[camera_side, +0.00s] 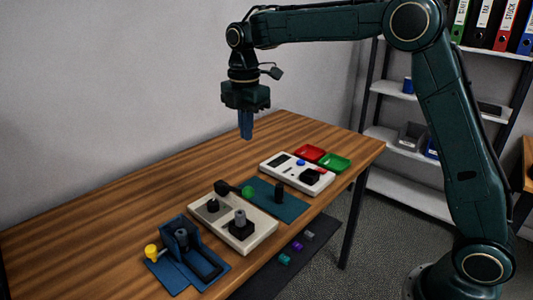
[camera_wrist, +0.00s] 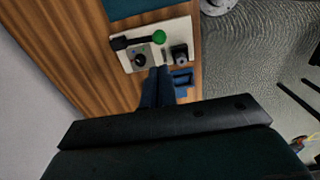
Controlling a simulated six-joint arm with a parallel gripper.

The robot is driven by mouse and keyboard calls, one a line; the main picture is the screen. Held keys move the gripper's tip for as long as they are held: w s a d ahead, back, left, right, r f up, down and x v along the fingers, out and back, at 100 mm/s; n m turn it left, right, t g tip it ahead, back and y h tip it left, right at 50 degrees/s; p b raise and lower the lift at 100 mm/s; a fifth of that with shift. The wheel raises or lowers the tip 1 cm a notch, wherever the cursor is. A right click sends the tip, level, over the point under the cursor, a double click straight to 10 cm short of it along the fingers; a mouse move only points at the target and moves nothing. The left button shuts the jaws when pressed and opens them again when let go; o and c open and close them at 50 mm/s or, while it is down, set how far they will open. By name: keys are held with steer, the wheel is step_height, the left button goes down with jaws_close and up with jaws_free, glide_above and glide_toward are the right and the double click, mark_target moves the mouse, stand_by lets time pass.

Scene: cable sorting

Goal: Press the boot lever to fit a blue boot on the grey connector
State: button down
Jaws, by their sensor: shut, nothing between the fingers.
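My gripper (camera_side: 247,136) is shut and empty, pointing down in the air high above the table. In the wrist view its fingers (camera_wrist: 160,70) overlap the edge of a white panel. The white panel (camera_side: 262,232) carries a black lever (camera_side: 228,188) with a green ball (camera_side: 248,191), a dark round post (camera_side: 213,206) and a grey connector-like piece (camera_side: 240,217) in a black block. The green ball also shows in the wrist view (camera_wrist: 159,37). A blue fixture (camera_side: 208,265) has a yellow-knobbed lever (camera_side: 151,251) and a grey cylinder (camera_side: 181,237). No blue boot is distinguishable.
A teal mat (camera_side: 290,207) with a black upright piece lies behind the white panel. The table's left side is clear.

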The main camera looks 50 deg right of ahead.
mark_target(249, 188)
stand_by(0.4)
step_height(249, 188, down, 14)
steer(key=shift+f, duration=0.1)
stand_by(0.7)
stand_by(0.4)
steer(key=shift+s+f, duration=0.45)
steer(key=shift+f, duration=0.45)
steer(key=shift+s+f, duration=0.4)
steer(key=shift+f, duration=0.45)
steer(key=shift+s+f, duration=0.45)
steer(key=shift+f, duration=0.45)
steer(key=shift+s+r, duration=0.1)
steer(key=s+r, duration=0.4)
steer(key=r, duration=0.9)
steer(key=shift+s+r, duration=0.15)
steer(key=shift+r, duration=0.2)
